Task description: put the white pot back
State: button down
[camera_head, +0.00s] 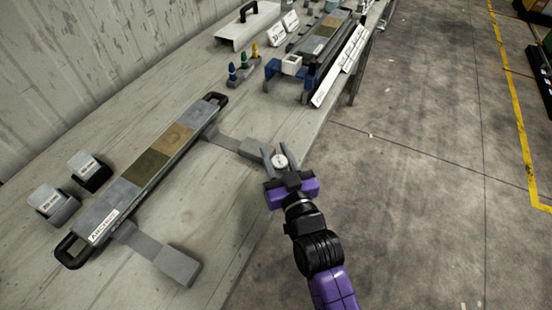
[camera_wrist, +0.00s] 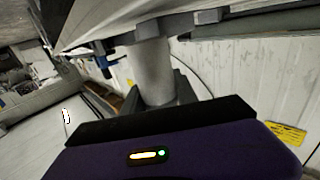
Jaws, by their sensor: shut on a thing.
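The white pot (camera_head: 280,161) is a small pale cylinder with a round top facing up in the head view. My gripper (camera_head: 276,156) is shut on it, one finger on each side, by the right edge of the bench. In the wrist view the pot (camera_wrist: 152,72) stands between the fingers, and its lower part is hidden behind my gripper body. I cannot tell how far it is above the bench.
A long tray (camera_head: 92,215) with coloured sections and black handles lies along the bench (camera_head: 235,195); its grey side arm (camera_head: 235,145) ends near my gripper. Two labelled blocks (camera_head: 50,202) stand left. Farther back are coloured pegs (camera_head: 243,70) and a second tray stand (camera_head: 300,75).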

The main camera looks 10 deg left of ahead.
jog(key=shift+f, duration=0.85)
jog(key=shift+f, duration=0.1)
jog(key=shift+f+b, duration=0.15)
jog(key=shift+b, duration=0.15)
jog(key=c, duration=0.9)
grip_release()
jog(key=shift+c, duration=0.2)
jog(key=shift+r, duration=0.25)
jog(key=shift+s+d+f, duration=0.1)
jog(key=shift+s+f, duration=0.05)
jog(key=shift+s, duration=0.1)
jog(key=b+v, duration=0.3)
jog(key=v, duration=0.8)
jog(key=shift+s, duration=0.2)
